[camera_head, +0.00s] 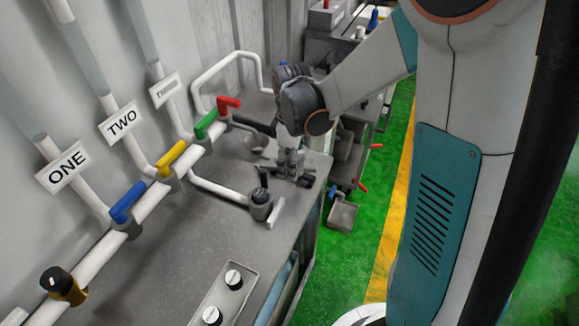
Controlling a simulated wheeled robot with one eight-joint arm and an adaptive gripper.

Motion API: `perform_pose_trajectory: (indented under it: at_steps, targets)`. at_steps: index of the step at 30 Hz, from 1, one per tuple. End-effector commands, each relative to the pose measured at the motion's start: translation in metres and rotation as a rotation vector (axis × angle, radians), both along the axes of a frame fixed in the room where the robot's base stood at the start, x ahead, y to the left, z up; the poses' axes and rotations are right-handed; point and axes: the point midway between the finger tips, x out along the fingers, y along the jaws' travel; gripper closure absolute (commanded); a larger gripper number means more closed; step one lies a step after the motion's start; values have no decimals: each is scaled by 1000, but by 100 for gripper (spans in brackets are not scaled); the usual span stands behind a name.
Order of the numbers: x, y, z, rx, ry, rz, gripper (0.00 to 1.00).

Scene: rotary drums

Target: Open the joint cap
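My gripper (290,168) hangs from my arm at the far right part of the grey bench top. It points down, and its fingers are small and dark, so I cannot tell whether they are open or shut. A dark round fitting (261,205) with a black top and a pale lever stands at the end of a white pipe, just in front and left of the gripper. A grey rounded piece (255,142) sits behind it, left of the gripper. Which of these is the joint cap is not clear. No clear contact shows.
White pipes along the wall carry blue (127,203), yellow (172,158), green (206,124) and red (228,104) handles. A black-and-brass fitting (63,284) is at the lower left. A knob panel (222,297) lies in front. Green floor is to the right.

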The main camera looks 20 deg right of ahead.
Motion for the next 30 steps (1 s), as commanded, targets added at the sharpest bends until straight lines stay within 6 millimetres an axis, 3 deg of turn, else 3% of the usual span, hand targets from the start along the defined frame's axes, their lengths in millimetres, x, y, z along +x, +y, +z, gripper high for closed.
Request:
perform_pose_trajectory:
  at_steps: [9, 24, 25, 27, 30]
  targets:
    - [7, -3, -1, 0, 1, 106, 88]
    - [9, -3, -1, 0, 1, 122, 88]
    - [9, -3, -1, 0, 1, 122, 40]
    - [9, -3, 0, 0, 1, 122, 24]
    - [9, -3, 0, -1, 1, 122, 24]
